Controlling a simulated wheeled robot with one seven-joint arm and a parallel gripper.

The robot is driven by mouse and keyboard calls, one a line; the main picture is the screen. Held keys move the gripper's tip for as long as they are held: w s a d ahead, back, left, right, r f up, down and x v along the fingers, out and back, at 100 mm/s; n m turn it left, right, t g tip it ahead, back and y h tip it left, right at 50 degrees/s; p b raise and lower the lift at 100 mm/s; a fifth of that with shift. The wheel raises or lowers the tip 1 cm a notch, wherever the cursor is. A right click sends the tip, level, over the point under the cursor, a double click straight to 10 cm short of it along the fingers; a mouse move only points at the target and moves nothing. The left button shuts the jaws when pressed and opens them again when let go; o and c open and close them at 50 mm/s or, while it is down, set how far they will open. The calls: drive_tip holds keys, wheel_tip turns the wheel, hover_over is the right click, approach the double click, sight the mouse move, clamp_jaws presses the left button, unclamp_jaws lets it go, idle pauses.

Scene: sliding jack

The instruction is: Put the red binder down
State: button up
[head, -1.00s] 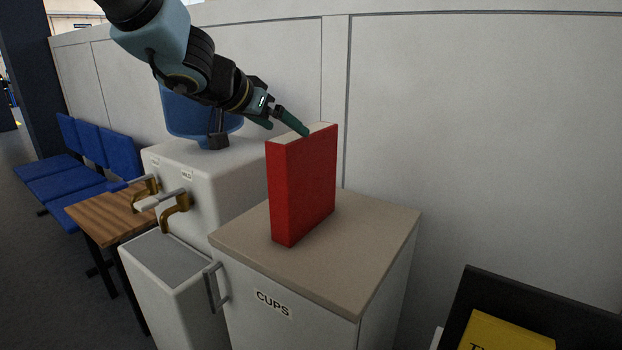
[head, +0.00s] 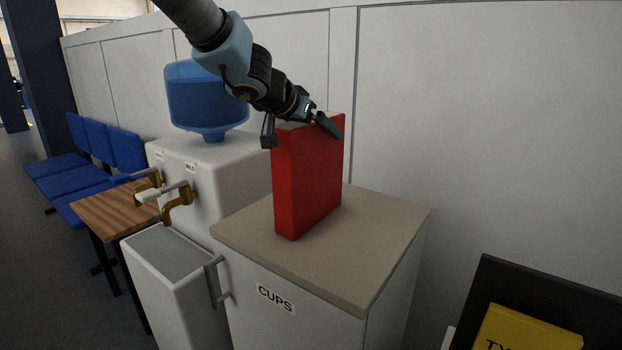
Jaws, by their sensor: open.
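The red binder (head: 309,180) stands upright on the beige top of the cabinet marked CUPS (head: 385,240), near its back left part. My gripper (head: 325,124) is open at the binder's upper edge. One dark green finger lies across the upper part of the binder's broad right face. The other finger is not clearly visible. I cannot tell whether the fingers touch the binder.
A white water dispenser (head: 225,160) with a blue bottle (head: 205,100) and taps stands left of the cabinet. A grey wall panel (head: 480,120) rises behind. The cabinet top is clear right of the binder. A yellow box (head: 525,330) sits lower right.

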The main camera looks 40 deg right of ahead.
drive_tip(key=shift+d+f, duration=0.15)
drive_tip(key=shift+d, duration=0.15)
drive_tip(key=shift+c, duration=0.2)
clamp_jaws()
idle(0.4)
